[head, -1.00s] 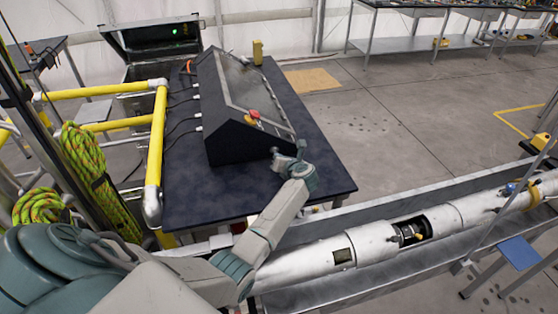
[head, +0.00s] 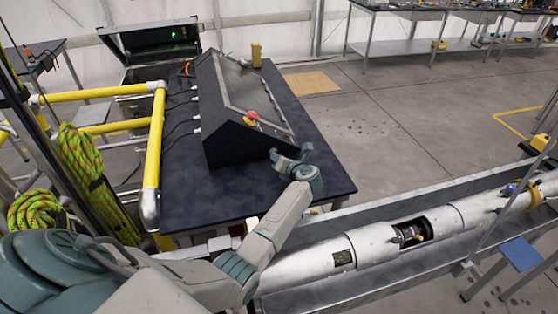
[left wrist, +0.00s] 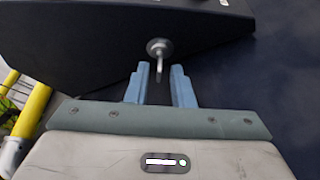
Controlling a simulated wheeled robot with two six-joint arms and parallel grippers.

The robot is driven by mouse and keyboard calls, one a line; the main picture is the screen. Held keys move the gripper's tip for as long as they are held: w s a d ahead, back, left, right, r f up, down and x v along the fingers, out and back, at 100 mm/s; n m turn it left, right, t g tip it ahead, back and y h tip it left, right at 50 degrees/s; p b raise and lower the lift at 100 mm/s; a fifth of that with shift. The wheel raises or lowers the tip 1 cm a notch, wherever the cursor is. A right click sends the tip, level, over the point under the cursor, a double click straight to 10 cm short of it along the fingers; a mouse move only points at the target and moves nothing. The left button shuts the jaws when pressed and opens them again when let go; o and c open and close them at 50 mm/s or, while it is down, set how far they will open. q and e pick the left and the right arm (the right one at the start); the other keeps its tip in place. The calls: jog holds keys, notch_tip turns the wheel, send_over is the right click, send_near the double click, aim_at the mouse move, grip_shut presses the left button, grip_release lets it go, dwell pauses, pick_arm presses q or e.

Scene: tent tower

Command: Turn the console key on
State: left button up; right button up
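The black console (head: 228,140) stands on a dark table, with a sloped panel and a red button (head: 252,115) near its close end. In the left wrist view the key (left wrist: 158,50) shows as a small metal piece with a round base on the console's dark side wall (left wrist: 90,45); its stem points toward my gripper. My left gripper (left wrist: 160,68) is open, its two blue fingers apart on either side of the key's stem. I cannot tell whether a finger touches it. In the head view my left gripper (head: 283,157) is beside the console's near end, and the key cannot be made out there.
The dark table (head: 300,190) has bare top around the console. Yellow rails (head: 155,140) and cables are on the left. A long silver tube (head: 375,245) lies in a trough in front. A yellow item (head: 256,53) stands behind the console.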

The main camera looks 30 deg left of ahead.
pick_arm(q)
jog(key=shift+d+r, duration=0.1)
jog(key=shift+s+d+r+p, duration=0.2)
jog(key=shift+d+p, duration=0.1)
jog(key=shift+p, duration=0.1)
jog(key=p+v, duration=0.2)
jog(key=v, duration=0.8)
jog(key=shift+f, duration=0.15)
jog(key=shift+o, duration=0.2)
